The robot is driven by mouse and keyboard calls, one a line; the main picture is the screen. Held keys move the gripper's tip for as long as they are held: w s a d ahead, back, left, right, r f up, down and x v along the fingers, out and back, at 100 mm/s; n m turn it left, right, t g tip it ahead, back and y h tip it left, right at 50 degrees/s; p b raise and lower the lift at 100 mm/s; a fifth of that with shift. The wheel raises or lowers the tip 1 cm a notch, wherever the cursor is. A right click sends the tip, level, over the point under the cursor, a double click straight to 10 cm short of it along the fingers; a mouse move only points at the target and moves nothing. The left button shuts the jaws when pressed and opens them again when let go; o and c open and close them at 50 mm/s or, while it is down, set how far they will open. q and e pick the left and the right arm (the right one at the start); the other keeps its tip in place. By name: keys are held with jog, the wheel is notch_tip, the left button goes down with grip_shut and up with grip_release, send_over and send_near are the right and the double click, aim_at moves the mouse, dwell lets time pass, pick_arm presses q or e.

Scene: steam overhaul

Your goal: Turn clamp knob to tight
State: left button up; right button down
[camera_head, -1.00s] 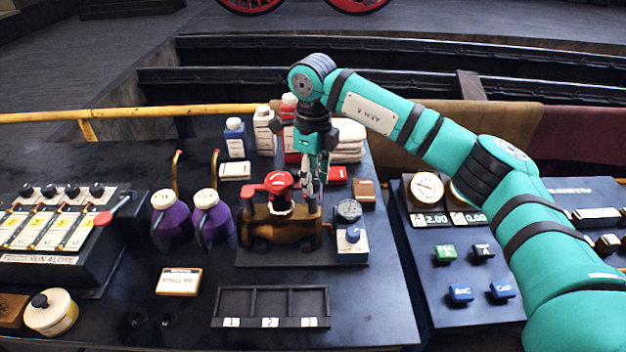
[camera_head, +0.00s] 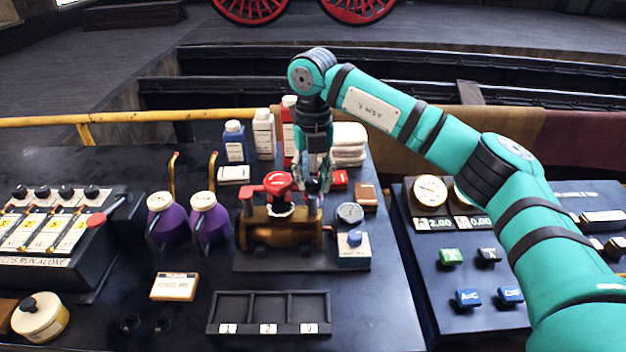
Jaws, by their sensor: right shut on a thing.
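My right gripper (camera_head: 314,184) points down from above at the right end of the brass valve body (camera_head: 280,231), just right of the red cap (camera_head: 278,182). Its fingers are shut on a small part there, which I take to be the clamp knob. The fingers cover most of that part, so its marking and setting cannot be read. The valve body lies on a dark base plate. My left gripper is not in view.
A round gauge (camera_head: 350,213) and a white block with a blue knob (camera_head: 353,250) stand close right of the valve. Purple oil cans (camera_head: 208,222) stand to its left. Bottles (camera_head: 264,133) and white cloths (camera_head: 349,144) are behind. A three-slot tray (camera_head: 270,328) lies in front.

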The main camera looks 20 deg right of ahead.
aim_at(313, 179)
jog(key=m, duration=0.3)
jog(key=shift+w+m+b, duration=0.1)
jog(key=shift+m+b, duration=0.2)
jog(key=shift+b, duration=0.05)
jog(key=shift+r+m+b, duration=0.1)
jog(key=shift+m+b, duration=0.2)
jog(key=shift+m, duration=1.3)
jog(key=c, duration=1)
grip_release()
notch_tip(313, 179, up, 12)
